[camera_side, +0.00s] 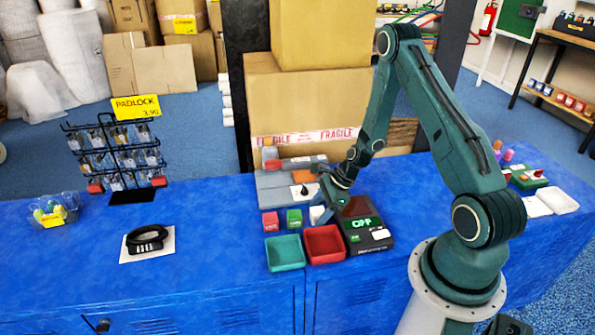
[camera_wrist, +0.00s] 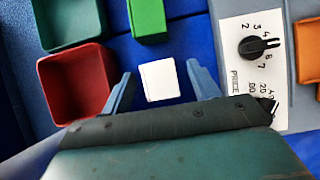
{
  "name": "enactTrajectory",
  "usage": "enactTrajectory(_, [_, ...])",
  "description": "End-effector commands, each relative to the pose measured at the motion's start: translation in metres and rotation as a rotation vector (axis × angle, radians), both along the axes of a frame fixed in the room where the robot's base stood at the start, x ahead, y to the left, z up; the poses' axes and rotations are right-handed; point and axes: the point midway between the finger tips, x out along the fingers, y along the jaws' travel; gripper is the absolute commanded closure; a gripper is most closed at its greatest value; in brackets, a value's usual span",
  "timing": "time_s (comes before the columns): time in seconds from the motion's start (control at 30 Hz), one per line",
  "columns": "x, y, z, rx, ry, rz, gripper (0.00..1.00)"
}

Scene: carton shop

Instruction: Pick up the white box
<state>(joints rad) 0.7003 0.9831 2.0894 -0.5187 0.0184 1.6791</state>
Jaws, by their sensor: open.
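The white box (camera_wrist: 160,80) lies on the blue bench top, between my gripper's two blue fingers in the wrist view, with a gap on each side. In the side view the white box (camera_side: 318,215) is partly hidden by my gripper (camera_side: 330,195), which is low over it. My gripper (camera_wrist: 161,88) is open and empty. Whether the fingertips are at the height of the box, I cannot tell.
A red tray (camera_side: 324,244) and a teal tray (camera_side: 285,252) stand in front. A green box (camera_side: 294,219) and a red box (camera_side: 270,221) are to the left. A dark device reading OFF (camera_side: 363,222) stands close right. A grey dial panel (camera_wrist: 252,50) is near one finger.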

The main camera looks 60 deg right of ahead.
Motion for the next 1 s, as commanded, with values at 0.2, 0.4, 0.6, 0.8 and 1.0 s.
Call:
enactTrajectory(0.2, [0.0027, 0.0024, -0.0063, -0.001, -0.001, 0.0, 0.4])
enactTrajectory(0.4, [0.0027, 0.0023, -0.006, -0.001, -0.001, 0.0, 0.4])
enactTrajectory(0.6, [0.0026, 0.0024, -0.0059, -0.001, -0.001, 0.0, 0.4])
enactTrajectory(0.8, [0.0026, 0.0023, -0.0058, -0.001, -0.001, 0.0, 0.73])
enactTrajectory(1.0, [0.0027, 0.0024, -0.0058, -0.001, -0.001, 0.0, 0.89])
